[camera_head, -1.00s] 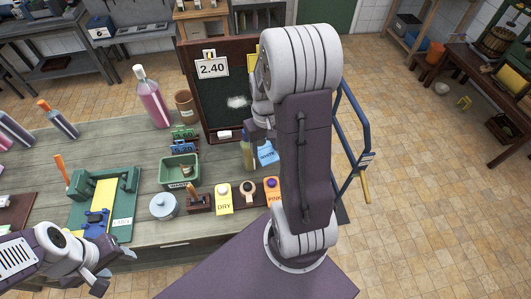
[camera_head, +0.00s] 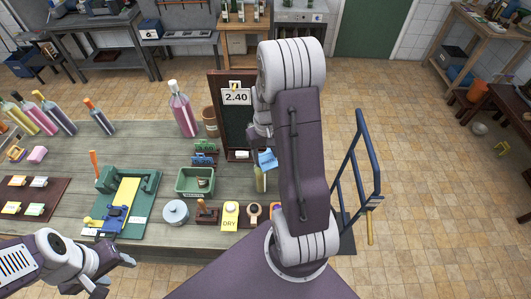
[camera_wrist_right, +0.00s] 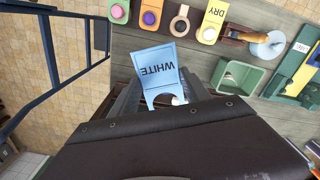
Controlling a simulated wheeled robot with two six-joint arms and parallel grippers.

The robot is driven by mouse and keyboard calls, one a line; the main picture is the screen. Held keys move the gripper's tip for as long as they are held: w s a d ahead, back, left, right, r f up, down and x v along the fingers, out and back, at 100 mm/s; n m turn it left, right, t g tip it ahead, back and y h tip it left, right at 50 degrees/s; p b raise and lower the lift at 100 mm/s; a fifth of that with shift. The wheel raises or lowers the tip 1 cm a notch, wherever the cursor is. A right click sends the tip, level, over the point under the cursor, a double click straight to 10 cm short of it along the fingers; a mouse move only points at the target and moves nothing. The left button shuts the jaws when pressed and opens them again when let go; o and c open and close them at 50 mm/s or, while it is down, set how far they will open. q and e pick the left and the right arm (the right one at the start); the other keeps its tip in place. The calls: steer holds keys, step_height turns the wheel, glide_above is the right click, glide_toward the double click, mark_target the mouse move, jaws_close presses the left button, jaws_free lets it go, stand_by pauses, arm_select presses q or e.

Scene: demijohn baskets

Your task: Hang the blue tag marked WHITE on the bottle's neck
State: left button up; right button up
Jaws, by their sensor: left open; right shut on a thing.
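The blue tag (camera_head: 267,159) marked WHITE is held by my right gripper (camera_wrist_right: 157,98). In the wrist view the tag (camera_wrist_right: 156,66) shows its lettering upside down, with its notched end towards the jaws. A pale round thing shows at that notch; I cannot tell whether it is the bottle's top. My left gripper (camera_head: 116,274) is open and empty at the bench's front left.
A dark board with a 2.40 sign (camera_head: 237,97) stands behind the bottle. A green bin (camera_head: 195,192), a lidded pot (camera_head: 175,213) and a yellow DRY tag (camera_head: 230,222) lie left of it. A pink bottle (camera_head: 183,112) stands further back. A blue rail (camera_head: 376,150) stands at right.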

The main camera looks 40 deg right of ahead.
mark_target(265, 158)
steer(key=f+b, duration=0.1)
steer(key=f, duration=0.1)
steer(key=shift+a+f+b, duration=0.2)
steer(key=shift+f+b, duration=0.2)
steer(key=shift+d+f+b, duration=0.15)
steer(key=shift+f+b, duration=0.2)
steer(key=shift+f, duration=0.2)
steer(key=shift+f, duration=0.25)
steer(key=shift+f+b, duration=1.75)
steer(key=shift+f, duration=0.3)
steer(key=o, duration=1.4)
steer(key=shift+c, duration=0.2)
steer(key=shift+r, duration=0.15)
